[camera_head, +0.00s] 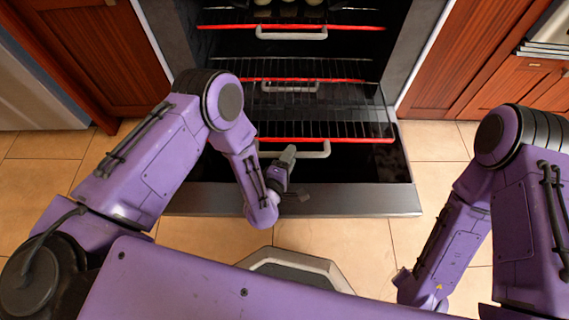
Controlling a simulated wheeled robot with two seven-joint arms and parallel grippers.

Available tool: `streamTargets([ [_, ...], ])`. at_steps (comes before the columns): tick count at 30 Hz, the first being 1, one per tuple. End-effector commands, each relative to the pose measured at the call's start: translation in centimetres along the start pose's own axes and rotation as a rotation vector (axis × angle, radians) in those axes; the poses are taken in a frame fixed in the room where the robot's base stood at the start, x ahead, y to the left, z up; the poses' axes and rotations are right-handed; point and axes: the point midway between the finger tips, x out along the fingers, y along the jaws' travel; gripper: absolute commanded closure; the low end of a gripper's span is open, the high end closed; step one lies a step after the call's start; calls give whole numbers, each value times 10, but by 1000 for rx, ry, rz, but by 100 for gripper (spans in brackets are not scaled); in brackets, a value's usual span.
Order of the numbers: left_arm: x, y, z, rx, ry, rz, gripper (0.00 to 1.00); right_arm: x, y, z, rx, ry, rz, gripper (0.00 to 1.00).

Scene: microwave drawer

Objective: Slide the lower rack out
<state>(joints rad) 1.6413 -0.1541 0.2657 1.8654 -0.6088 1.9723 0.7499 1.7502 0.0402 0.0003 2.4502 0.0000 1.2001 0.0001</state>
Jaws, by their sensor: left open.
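The lower rack (335,118) is a dark wire rack with a red front bar and a pale handle (318,152) below the bar. Its front lies over the inner end of the lowered oven door (375,200). My left gripper (293,176) is open at the handle, on its near side. One finger overlaps the middle of the handle in the head view; I cannot tell whether it touches. My left arm hides the left part of the rack. My right arm comes down at the right, and its gripper is not visible.
A middle rack (350,69) and an upper rack (355,27), with red front bars and pale handles, sit above inside the oven. Wooden cabinets (100,50) flank the oven. Tiled floor (425,160) is clear beside the door.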

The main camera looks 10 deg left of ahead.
Motion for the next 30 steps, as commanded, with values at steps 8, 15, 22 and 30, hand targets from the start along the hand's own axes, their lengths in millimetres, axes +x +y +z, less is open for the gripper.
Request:
streamTargets([
  [8,-59,1,1,1,-3,-5,54,-17,2,-7,-1,0,0,57],
  [15,-68,-1,0,1,-1,-3,54,-17,2,-7,0,0,0,57],
  [22,-67,-1,0,0,-1,-2,54,-17,2,-7,0,0,0,57],
  [30,-67,-6,4,92,-26,-31,54,-17,2,-7,0,0,0,57],
])
